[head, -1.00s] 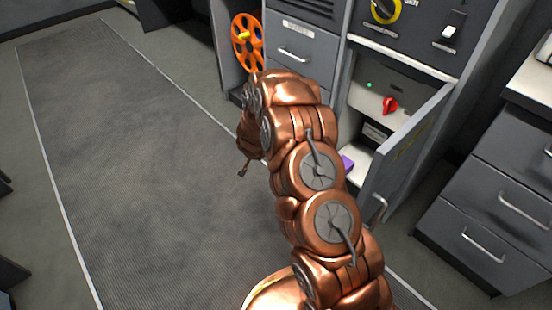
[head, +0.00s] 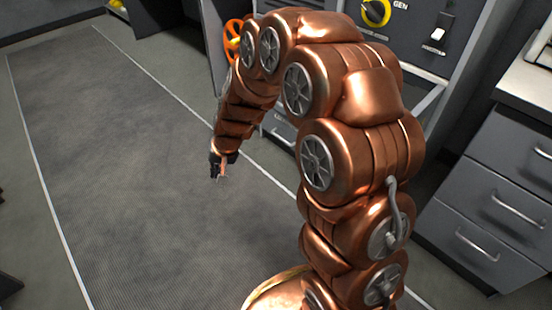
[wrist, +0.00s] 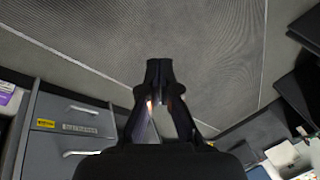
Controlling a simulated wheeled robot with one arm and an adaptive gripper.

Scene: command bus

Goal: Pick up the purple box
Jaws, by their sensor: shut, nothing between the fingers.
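The purple box is hidden behind my arm in the head view. A small purple patch (wrist: 5,98) at the left edge of the wrist view, on a pale shelf, may be the box. My gripper (head: 220,174) hangs at the end of the bent copper arm, over the grey floor mat. In the wrist view my gripper (wrist: 160,72) has its dark fingertips together, with nothing held. It points at the bare mat and is well apart from the purple patch.
A grey cabinet with a switch panel (head: 410,20) stands behind my arm, which hides its lower compartment. Grey drawers (head: 500,200) stand at the right. An orange reel (head: 232,40) is partly hidden behind my arm. The floor mat (head: 120,170) is clear.

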